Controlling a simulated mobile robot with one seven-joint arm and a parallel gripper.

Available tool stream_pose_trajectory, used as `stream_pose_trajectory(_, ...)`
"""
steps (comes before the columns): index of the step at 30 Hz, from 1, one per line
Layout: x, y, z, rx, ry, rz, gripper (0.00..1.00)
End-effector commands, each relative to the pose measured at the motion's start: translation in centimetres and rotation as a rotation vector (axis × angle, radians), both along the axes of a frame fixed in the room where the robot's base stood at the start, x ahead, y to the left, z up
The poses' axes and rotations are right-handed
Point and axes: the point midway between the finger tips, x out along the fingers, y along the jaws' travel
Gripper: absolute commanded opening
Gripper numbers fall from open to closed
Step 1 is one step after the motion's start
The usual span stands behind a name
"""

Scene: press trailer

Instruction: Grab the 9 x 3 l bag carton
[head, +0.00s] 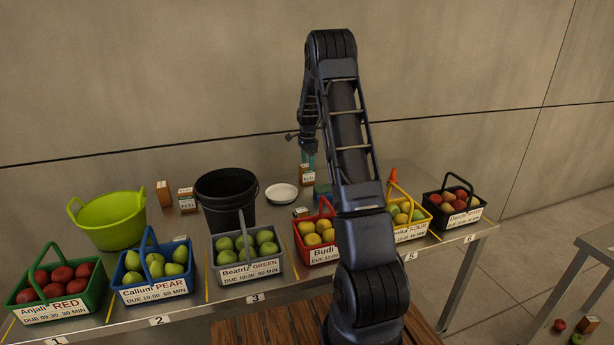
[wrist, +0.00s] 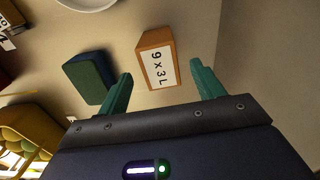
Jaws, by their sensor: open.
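The 9 x 3 l bag carton (wrist: 157,60) is a small orange-brown box with a white label reading "9 x 3 L". In the wrist view it stands ahead of my gripper, between the lines of the two fingers. My gripper (wrist: 160,88) is open, with its green fingertips on either side of the carton's near end; I cannot tell whether they touch it. In the head view a brown and white carton (head: 307,174) stands at the back of the table, just below my gripper (head: 308,160).
A dark green and blue block (wrist: 90,77) lies close left of my left finger. A white bowl (head: 282,193) and black bucket (head: 226,198) stand farther left. Fruit baskets, including the red one (head: 316,252), line the table's front. Other cartons (head: 164,194) stand near the green tub (head: 110,220).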

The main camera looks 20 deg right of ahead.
Motion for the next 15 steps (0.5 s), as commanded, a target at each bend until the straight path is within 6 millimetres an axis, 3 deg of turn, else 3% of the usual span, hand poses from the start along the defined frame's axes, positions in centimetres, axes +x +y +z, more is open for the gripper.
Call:
stream_pose_trajectory(8,0.0,0.1,-1.9,0.000,0.001,0.000,0.67)
stream_pose_trajectory(15,0.0,0.3,-5.1,0.001,0.003,0.001,0.67)
